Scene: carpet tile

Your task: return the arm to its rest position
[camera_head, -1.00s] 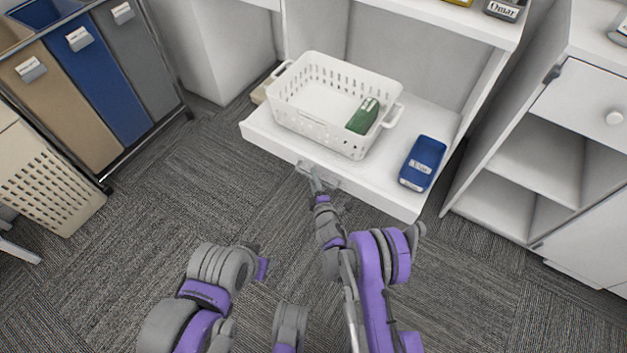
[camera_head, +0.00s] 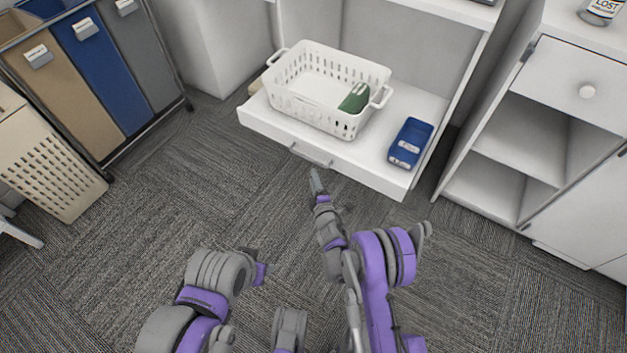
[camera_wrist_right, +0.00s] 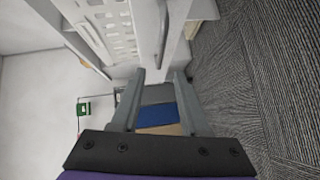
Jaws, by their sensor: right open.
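My right gripper (camera_head: 317,182) is over the carpet, just in front of the pulled-out white drawer (camera_head: 375,180). It is apart from the drawer's grey handle (camera_head: 311,155). In the right wrist view the two fingers of my right gripper (camera_wrist_right: 160,78) are spread with nothing between them, and the handle (camera_wrist_right: 162,35) lies beyond the tips. My left arm is folded at the lower left of the head view. Its gripper end (camera_head: 256,262) shows only in part, and its jaws cannot be made out.
A white basket (camera_head: 300,105) with a green item (camera_head: 354,98) inside stands in the drawer, beside a blue container (camera_head: 411,142). Sorting bins (camera_head: 90,75) and a beige perforated hamper (camera_head: 45,165) stand left. An open-shelved cabinet (camera_head: 530,130) is at right. Carpet (camera_head: 200,200) is clear between.

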